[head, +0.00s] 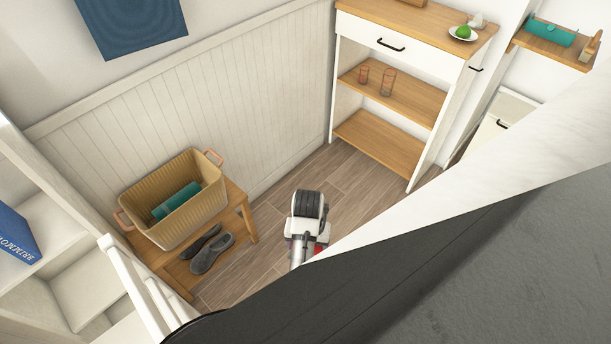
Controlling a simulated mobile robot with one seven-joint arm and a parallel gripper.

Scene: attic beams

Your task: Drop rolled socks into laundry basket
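A tan ribbed laundry basket (184,232) with pinkish-brown handles stands on a low wooden bench (244,216) against the panelled wall at the left. Its open top faces up toward me. A teal, roll-like bundle (176,201) lies inside it; I cannot tell whether it is rolled socks or other cloth. No other rolled socks can be made out. My gripper is not in view.
Dark shoes (212,252) sit low at the bench. A white and black device (308,218) stands on the wood floor. A white shelf unit (387,46) holds glasses (388,82) and a plate with a green fruit (463,32). A large dark surface (480,270) blocks the lower right.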

